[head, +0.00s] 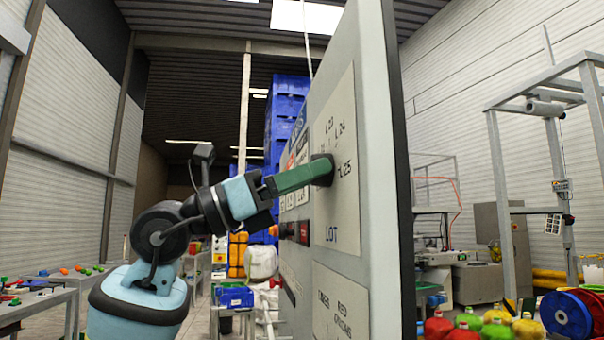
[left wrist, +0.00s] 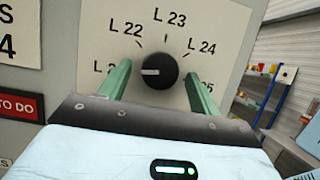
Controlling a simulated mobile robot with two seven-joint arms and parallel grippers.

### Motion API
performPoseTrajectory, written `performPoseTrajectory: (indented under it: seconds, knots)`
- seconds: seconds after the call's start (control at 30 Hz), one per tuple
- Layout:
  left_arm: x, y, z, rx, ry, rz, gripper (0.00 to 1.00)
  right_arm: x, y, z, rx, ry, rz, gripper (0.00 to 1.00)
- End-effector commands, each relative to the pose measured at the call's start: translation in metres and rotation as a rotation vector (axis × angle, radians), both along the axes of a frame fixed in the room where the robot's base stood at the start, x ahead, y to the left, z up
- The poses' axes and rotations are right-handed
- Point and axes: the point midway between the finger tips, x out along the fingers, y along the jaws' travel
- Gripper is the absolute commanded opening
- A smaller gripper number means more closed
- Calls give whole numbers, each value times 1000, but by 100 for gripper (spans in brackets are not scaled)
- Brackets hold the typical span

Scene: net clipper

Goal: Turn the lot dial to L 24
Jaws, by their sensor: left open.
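The lot dial is a round black knob (left wrist: 161,71) on a cream plate (head: 336,215) marked LOT. Its white pointer line points left, toward a label whose number is partly hidden by a finger. L 22, L 23 and L 24 (left wrist: 201,46) read clearly around the top; L 25 at right is partly covered. My left gripper (head: 318,171) is open, with its green fingers at the panel. In the left wrist view, the fingers stand on either side of the knob, with a small gap visible on each side. My right gripper is not in view.
The plate is on a tall grey panel (head: 372,130). A red TO DO label (left wrist: 18,105) and a lower plate (head: 341,305) are near the dial. Blue crates (head: 285,105) are stacked behind. Colourful net bundles (head: 468,320) and a blue reel (head: 566,316) lie at lower right.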

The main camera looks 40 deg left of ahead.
Motion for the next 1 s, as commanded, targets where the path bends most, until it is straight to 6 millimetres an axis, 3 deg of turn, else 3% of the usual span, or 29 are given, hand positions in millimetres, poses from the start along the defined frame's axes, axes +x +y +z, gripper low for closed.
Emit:
performPoseTrajectory:
  seconds: [0.17,0.5,1.0]
  knots:
    - [0,0,0,0,0,0,62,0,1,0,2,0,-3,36]
    - [0,0,0,0,0,0,19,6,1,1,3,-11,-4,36]
    - [1,2,1,116,-99,-1,19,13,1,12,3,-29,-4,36]
